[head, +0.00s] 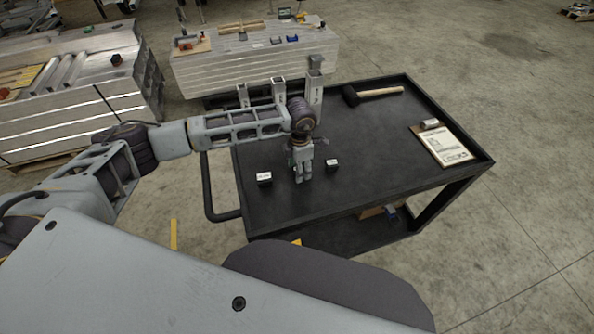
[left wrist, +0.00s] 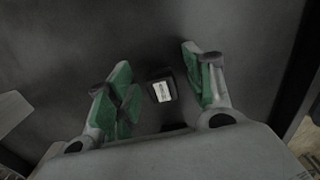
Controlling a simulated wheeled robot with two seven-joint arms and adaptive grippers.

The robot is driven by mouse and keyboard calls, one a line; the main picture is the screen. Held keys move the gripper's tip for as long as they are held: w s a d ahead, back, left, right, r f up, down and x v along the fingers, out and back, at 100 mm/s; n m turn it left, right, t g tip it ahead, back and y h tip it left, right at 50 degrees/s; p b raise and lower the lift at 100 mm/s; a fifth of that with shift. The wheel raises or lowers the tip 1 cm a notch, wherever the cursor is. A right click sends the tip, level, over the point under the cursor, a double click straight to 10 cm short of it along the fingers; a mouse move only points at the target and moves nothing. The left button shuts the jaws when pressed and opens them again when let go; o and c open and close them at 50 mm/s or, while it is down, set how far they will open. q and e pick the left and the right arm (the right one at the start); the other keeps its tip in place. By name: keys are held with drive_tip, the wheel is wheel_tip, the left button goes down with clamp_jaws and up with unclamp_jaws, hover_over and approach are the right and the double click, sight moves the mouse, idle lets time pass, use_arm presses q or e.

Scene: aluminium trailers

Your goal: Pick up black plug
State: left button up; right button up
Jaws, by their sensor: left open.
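Two small dark blocks with white labelled faces lie on the black cart top (head: 390,150), a left one (head: 264,178) and a right one (head: 332,165). They may be plugs. My left gripper (head: 303,176) points down between them, with its fingers low over the cart top. In the left wrist view my left gripper (left wrist: 158,76) is open, with green pads apart. A black plug (left wrist: 162,90) with a white label shows between the fingers, not gripped. I cannot tell which block of the head view it is. My right gripper is not in view.
Upright metal tubes (head: 315,88) stand along the cart's far left edge. A mallet (head: 375,93) lies at the back, and a clipboard (head: 445,146) with a small cylinder (head: 429,124) at the right. The cart top's middle right is clear. Trailers stand behind.

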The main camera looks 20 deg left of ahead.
use_arm(q)
drive_tip(key=shift+c, duration=0.4)
drive_tip(key=c, duration=0.8)
drive_tip(key=shift+r, duration=0.1)
drive_tip(key=shift+r+b, duration=0.6)
drive_tip(key=shift+r, duration=4.3)
